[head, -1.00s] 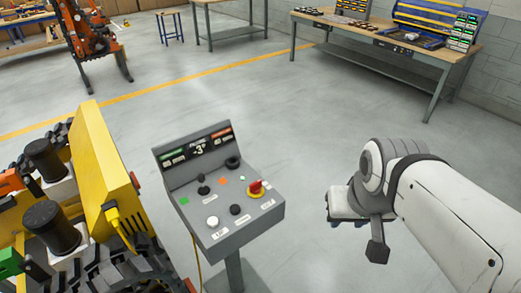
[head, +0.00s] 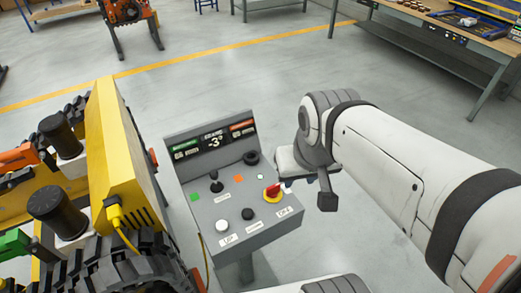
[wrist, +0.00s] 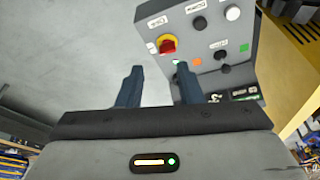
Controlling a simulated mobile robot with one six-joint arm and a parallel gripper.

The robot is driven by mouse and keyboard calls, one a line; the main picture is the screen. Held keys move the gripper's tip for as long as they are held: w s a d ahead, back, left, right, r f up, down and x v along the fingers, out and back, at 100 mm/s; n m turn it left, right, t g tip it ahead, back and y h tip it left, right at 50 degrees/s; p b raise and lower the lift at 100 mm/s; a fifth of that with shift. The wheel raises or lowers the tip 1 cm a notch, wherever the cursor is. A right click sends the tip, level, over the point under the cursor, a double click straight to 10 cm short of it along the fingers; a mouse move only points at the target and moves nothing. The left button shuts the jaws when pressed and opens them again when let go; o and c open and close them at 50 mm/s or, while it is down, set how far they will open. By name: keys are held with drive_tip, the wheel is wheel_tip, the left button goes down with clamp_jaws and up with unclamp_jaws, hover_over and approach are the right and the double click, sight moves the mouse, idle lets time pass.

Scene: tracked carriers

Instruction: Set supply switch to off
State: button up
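The control box (head: 215,185) is a grey sloped panel on a post. A red rotary handle on a yellow disc (head: 272,192) is at its right side and looks like the supply switch; I cannot read a label that confirms it. The red handle also shows in the wrist view (wrist: 167,45), just beyond the fingertips. My gripper (wrist: 158,80) has two dark fingers spread apart with nothing between them. It is short of the panel and touches nothing visible. In the head view my wrist is right of the box and its fingertips are hard to make out.
The panel also has a black lever (head: 215,182), a white button (head: 222,225), a black button (head: 248,214), a black knob (head: 251,158) and a display (head: 214,140). A yellow tracked machine (head: 125,150) stands close at left. Open floor lies behind the box.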

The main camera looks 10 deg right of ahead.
drive_tip(key=shift+s+a, duration=0.1)
drive_tip(key=shift+a, duration=0.05)
drive_tip(key=m+g+y, duration=0.4)
drive_tip(key=m+g, duration=0.1)
drive_tip(key=m, duration=0.9)
hover_over(273, 186)
drive_tip(key=w+d, duration=0.1)
drive_tip(key=d, duration=0.2)
wheel_tip(273, 186, down, 16)
drive_tip(key=x, duration=0.2)
drive_tip(key=p+x, duration=0.1)
drive_tip(key=x, duration=0.3)
drive_tip(key=shift+a+f, duration=0.25)
drive_tip(key=shift+a, duration=0.2)
drive_tip(key=shift+c, duration=0.4)
